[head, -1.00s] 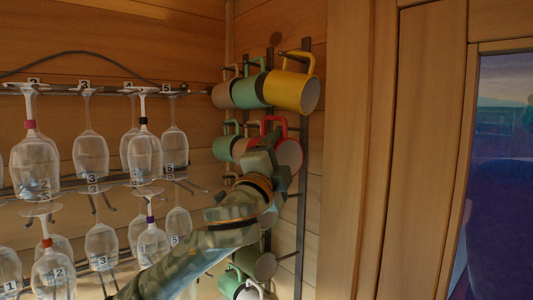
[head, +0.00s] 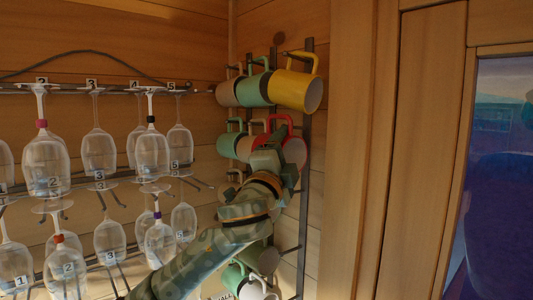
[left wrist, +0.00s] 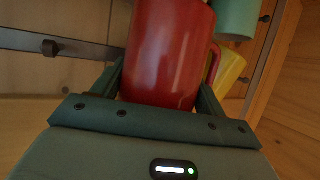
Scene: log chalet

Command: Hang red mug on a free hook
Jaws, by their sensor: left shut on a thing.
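The red mug (head: 294,151) is in the middle row of the wall rack in the head view, its red handle upward and its pale inside facing right. My left gripper (head: 272,160) is shut on it from below and in front, hiding part of its body. In the left wrist view the red mug (left wrist: 168,52) sits between the two fingers (left wrist: 160,90), its handle at the right. I cannot tell whether the handle is around a hook. The rack (head: 305,200) has dark posts with hooks. My right gripper is not in view.
A yellow mug (head: 296,92) hangs just above, beside a green mug (head: 254,90). Another green mug (head: 228,145) hangs left of the red one. More mugs (head: 262,260) hang below. Stemware (head: 45,165) hangs at the left. A bare hook (left wrist: 50,47) shows in the left wrist view.

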